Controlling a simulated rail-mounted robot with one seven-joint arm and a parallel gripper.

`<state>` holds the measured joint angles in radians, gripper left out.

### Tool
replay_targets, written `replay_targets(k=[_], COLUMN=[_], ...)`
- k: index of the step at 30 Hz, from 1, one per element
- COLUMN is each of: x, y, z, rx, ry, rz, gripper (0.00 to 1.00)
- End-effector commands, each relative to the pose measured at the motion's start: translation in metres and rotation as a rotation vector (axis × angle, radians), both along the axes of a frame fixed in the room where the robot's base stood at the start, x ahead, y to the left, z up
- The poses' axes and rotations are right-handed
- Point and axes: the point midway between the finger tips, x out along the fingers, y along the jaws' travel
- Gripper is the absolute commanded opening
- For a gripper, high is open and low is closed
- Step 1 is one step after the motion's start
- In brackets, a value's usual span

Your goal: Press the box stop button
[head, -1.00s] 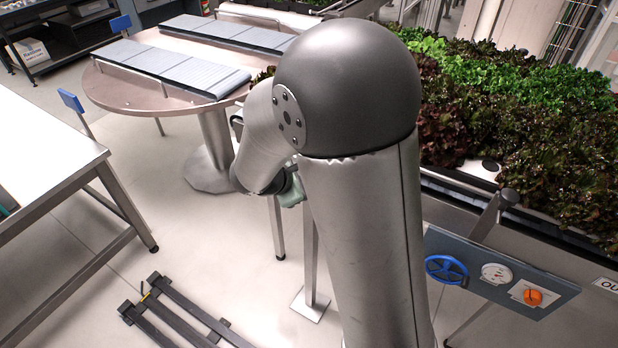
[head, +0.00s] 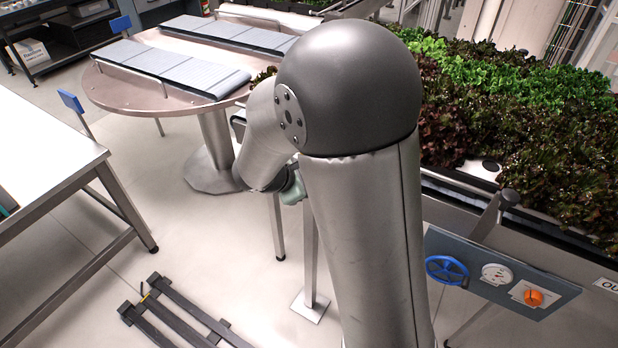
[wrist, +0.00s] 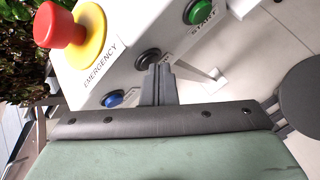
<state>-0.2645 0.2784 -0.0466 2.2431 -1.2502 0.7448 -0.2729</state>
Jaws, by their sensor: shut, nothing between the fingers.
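A pale control box (wrist: 120,75) fills the upper left of the wrist view. It carries a red mushroom button (wrist: 58,27) on a yellow disc marked EMERGENCY, a green button (wrist: 199,12) marked START, a black button (wrist: 147,58) and a blue button (wrist: 113,98). The label by the black button is mostly covered by my fingers and cannot be read. My gripper (wrist: 159,70) is shut and empty, its fingertips at the lower right edge of the black button. I cannot tell whether they touch it. In the head view my arm hides the box and the fingers.
In the head view, a panel with a blue wheel (head: 446,270) and an orange knob (head: 533,298) is at the right. Lettuce beds (head: 560,150) stand behind it. A round table (head: 130,95) and a white-topped table (head: 40,150) are on the left, with open floor between.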

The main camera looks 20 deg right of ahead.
Motion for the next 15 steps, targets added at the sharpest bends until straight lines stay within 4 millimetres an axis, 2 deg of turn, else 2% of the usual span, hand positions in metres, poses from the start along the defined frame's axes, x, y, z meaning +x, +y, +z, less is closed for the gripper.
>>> replay_targets(k=[8, 15], x=[-0.0008, -0.0081], y=[0.0004, 0.0092], z=[0.0, -0.0003], rx=[-0.001, -0.001], ry=[0.0, 0.0], rz=[0.0, 0.0], gripper=[0.0, 0.0])
